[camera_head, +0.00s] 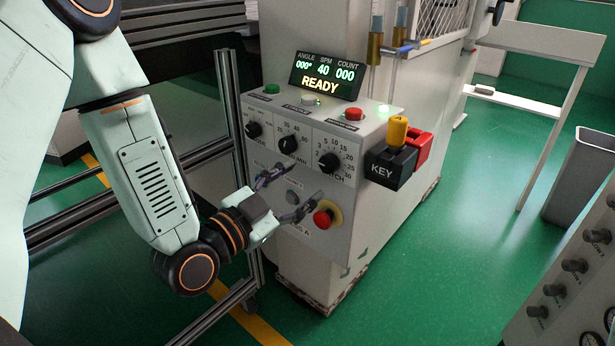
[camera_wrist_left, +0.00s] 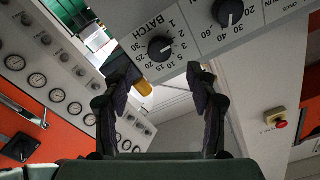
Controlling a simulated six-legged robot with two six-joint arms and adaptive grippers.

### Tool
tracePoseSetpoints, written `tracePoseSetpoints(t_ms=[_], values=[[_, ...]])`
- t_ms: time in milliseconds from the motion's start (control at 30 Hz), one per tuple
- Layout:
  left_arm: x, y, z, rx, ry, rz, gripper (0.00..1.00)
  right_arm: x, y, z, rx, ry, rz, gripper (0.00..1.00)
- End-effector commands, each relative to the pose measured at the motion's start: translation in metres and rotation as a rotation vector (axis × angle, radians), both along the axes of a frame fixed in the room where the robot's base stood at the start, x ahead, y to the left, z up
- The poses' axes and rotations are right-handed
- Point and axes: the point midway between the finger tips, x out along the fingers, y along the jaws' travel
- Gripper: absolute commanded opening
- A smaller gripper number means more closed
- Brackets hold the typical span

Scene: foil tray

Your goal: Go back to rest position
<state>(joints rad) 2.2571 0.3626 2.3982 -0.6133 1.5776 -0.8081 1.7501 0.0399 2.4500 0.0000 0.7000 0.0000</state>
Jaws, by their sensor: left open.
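My left gripper (camera_head: 288,192) is open and empty in the head view, in front of the lower part of the grey control panel (camera_head: 345,125). Its fingertips are close to the red stop button (camera_head: 322,218) with a yellow collar; I cannot tell whether they touch the panel. In the left wrist view the two dark fingers of the left gripper (camera_wrist_left: 160,82) are spread with nothing between them. The BATCH knob (camera_wrist_left: 160,48) shows beyond the fingers. My right gripper is not in view.
The panel carries a lit READY display (camera_head: 326,76), several black dials and a red button (camera_head: 354,114). A black KEY box (camera_head: 391,167) juts from its right corner. A dark metal frame (camera_head: 228,120) stands left. Green floor (camera_head: 450,240) is open at right, near a grey bin (camera_head: 582,180).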

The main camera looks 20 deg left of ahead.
Motion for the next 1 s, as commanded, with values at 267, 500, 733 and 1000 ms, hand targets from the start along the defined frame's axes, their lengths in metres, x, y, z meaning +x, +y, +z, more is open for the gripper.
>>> tracePoseSetpoints(t_ms=[267,500,733,1000], values=[[-0.009,0.003,0.001,-0.001,-0.002,-0.001,0.58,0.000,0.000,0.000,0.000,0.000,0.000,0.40],[-0.009,0.003,0.001,0.001,-0.001,-0.002,0.58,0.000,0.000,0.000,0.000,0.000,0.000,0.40],[-0.009,0.002,0.000,-0.011,0.003,-0.002,0.58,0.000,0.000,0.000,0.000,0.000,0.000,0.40],[-0.026,0.012,-0.087,-0.234,0.486,0.114,0.58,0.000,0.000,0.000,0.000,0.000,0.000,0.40]])
